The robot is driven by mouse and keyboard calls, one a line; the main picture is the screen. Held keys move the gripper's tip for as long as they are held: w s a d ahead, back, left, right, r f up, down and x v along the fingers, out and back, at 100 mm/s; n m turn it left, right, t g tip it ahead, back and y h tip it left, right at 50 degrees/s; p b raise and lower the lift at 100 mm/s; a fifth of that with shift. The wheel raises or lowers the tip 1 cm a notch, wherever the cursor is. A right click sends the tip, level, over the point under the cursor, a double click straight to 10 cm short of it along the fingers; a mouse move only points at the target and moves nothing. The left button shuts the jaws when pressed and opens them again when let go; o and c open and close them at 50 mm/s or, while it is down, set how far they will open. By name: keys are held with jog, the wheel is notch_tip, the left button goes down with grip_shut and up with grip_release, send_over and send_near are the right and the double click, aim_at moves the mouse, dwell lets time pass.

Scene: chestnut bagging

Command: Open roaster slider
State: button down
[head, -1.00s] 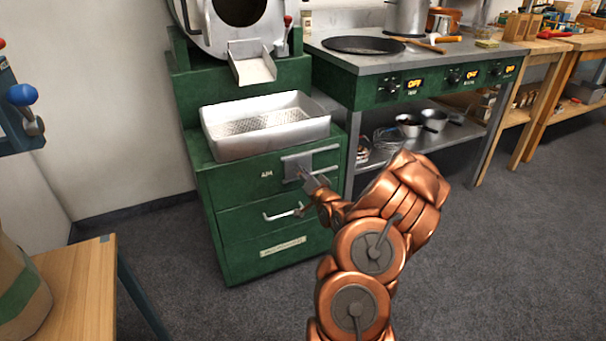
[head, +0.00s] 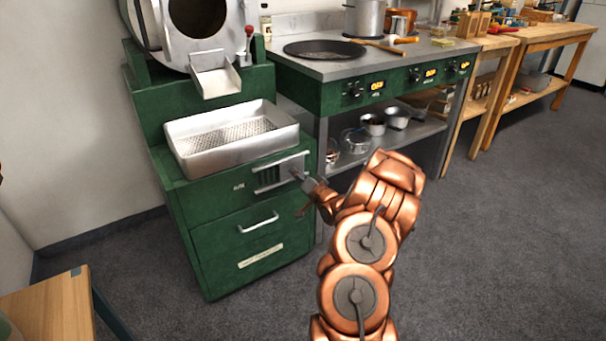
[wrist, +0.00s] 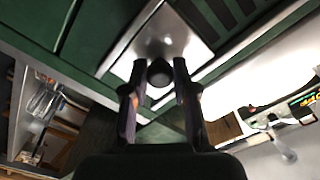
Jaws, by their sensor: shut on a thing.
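The roaster slider (head: 288,170) is a metal plate between two horizontal rails on the front of the green roaster cabinet (head: 190,215). It stands at the right part of the rails, and dark vent slots (head: 266,177) show to its left. My gripper (head: 299,176) is at the slider's front. In the wrist view, the gripper (wrist: 160,68) is shut on the slider's round dark knob (wrist: 160,77), with one finger on each side. The slider plate (wrist: 192,38) lies behind the knob, with slots (wrist: 222,12) beside it.
A metal tray (head: 180,158) sits on the cabinet ledge, under the roaster's chute (head: 215,80). A drawer handle (head: 258,222) is below the slider. A stove counter (head: 340,66) with a lower shelf stands to the right. A wooden table (head: 50,312) is at lower left. The floor at right is clear.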

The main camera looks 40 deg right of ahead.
jog(key=c, duration=0.9)
grip_release()
jog(key=s+a, duration=0.2)
jog(key=s, duration=0.9)
jog(key=shift+s, duration=0.4)
jog(key=shift+a, duration=0.1)
